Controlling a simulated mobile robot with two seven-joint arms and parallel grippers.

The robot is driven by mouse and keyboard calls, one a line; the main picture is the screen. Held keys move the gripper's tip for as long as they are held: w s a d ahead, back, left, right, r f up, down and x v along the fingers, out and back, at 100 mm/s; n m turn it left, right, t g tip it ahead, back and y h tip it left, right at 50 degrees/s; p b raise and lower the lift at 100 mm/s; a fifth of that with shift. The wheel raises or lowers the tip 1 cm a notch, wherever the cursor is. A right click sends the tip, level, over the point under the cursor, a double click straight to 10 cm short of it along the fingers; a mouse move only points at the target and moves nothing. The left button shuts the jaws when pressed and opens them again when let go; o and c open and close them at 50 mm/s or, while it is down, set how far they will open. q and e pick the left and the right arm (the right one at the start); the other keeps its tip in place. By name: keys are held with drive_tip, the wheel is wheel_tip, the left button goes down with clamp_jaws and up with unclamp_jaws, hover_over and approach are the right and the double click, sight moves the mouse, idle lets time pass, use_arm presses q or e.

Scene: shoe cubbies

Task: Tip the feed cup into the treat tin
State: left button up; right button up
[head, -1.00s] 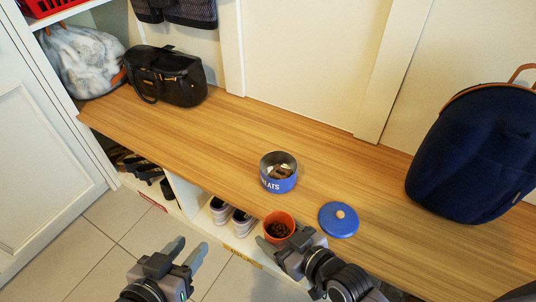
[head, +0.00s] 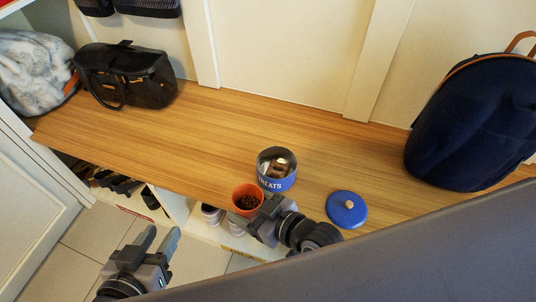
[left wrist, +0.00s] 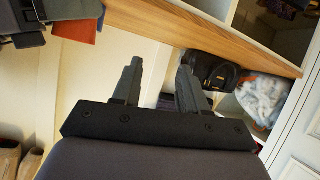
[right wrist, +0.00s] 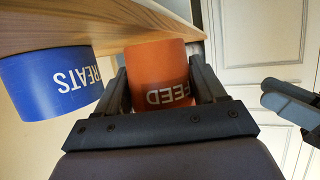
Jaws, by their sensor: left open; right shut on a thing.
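The orange feed cup (head: 246,205) holds dark brown pellets and looks close to upright. My right gripper (head: 256,214) is shut on it; the right wrist view shows the cup (right wrist: 160,75) with "FEED" lettering between the fingers. The blue treat tin (head: 277,184) stands open on the bench just behind and right of the cup, with light and brown pieces inside. The tin (right wrist: 50,84) is beside the cup in the right wrist view. My left gripper (head: 156,240) is open and empty, in front of the bench; its spread fingers show in the left wrist view (left wrist: 157,85).
A blue lid (head: 347,212) with a pale knob lies on the wooden bench (head: 230,130) right of the tin. A navy backpack (head: 470,125) stands at right, a black bag (head: 125,75) at left. Shoes sit in cubbies below. A large grey shape, blurred, covers the lower right.

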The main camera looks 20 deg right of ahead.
drive_tip(key=shift+w+a, duration=0.1)
drive_tip(key=shift+w, duration=0.05)
idle(0.4)
drive_tip(key=shift+w+d+m, duration=0.1)
drive_tip(key=shift+d+m, duration=0.1)
drive_tip(key=shift+m, duration=0.1)
